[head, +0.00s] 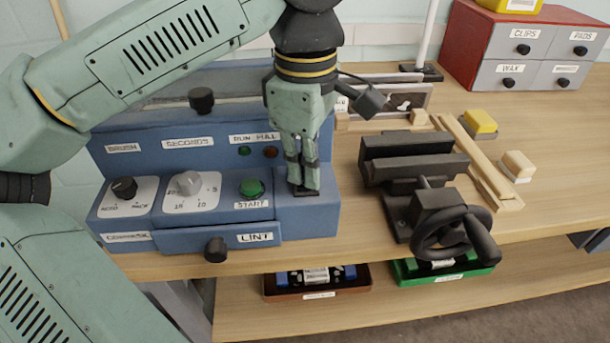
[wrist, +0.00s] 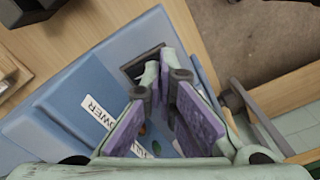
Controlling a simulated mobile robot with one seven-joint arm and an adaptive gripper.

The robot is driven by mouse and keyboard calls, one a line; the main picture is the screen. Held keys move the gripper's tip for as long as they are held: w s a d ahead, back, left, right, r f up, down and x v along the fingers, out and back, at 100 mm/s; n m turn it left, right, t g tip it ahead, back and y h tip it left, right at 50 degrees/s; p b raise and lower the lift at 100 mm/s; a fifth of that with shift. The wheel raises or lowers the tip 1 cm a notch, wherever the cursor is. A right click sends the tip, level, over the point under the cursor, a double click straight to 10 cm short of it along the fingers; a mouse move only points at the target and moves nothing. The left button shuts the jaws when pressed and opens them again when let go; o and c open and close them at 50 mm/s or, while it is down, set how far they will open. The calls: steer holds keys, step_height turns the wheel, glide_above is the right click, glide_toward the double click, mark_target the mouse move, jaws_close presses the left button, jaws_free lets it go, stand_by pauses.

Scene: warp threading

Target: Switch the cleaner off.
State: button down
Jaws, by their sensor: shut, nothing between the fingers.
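The cleaner is a blue box (head: 315,215) on the bench, with a brush knob (head: 124,188), a grey seconds knob (head: 189,182) and a green START button (head: 251,187). My gripper (head: 303,188) is shut and empty, pointing down at the right part of the cleaner's top panel. Its fingertips are over or on a dark rectangular switch plate, which shows in the wrist view (wrist: 143,62) beside a label (wrist: 97,112) reading "...OWER". The fingers hide much of the switch, so I cannot tell its position or whether they touch it.
A LINT drawer (head: 180,240) is in the cleaner's front. A dark vise (head: 425,185) stands close to the right. Wooden strips (head: 478,165), yellow and tan blocks and a red drawer cabinet (head: 462,45) are farther right. Trays sit on the shelf below.

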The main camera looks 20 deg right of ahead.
steer(key=shift+f, duration=0.3)
steer(key=shift+r+p, duration=2.7)
steer(key=shift+r, duration=0.9)
steer(key=shift+s+f, duration=0.1)
steer(key=shift+f, duration=0.05)
